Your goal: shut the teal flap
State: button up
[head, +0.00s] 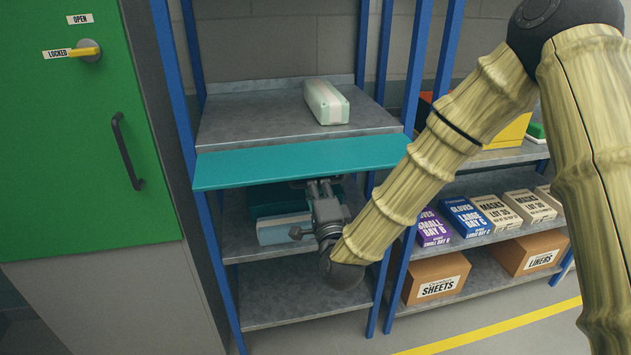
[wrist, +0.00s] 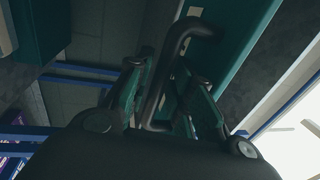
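The teal flap (head: 300,162) stands out level from the blue-framed rack, raised above the middle shelf, so its compartment is open. My gripper (head: 322,183) is just under the flap's front part, reaching up from below. In the wrist view a dark bar handle (wrist: 164,75) on the teal panel (wrist: 228,45) passes between the two fingers of my gripper (wrist: 168,95). The fingers look apart, one on each side of the bar, with no clear grip on it. The flap hides the handle in the head view.
A pale blue box (head: 284,229) sits in the compartment below the flap, and a pale green box (head: 326,102) on the shelf above. A green cabinet door (head: 75,130) is at left. Another rack with cartons (head: 437,277) stands at right, close to my arm.

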jog(key=shift+w, duration=0.1)
grip_shut()
jog(key=shift+r, duration=0.2)
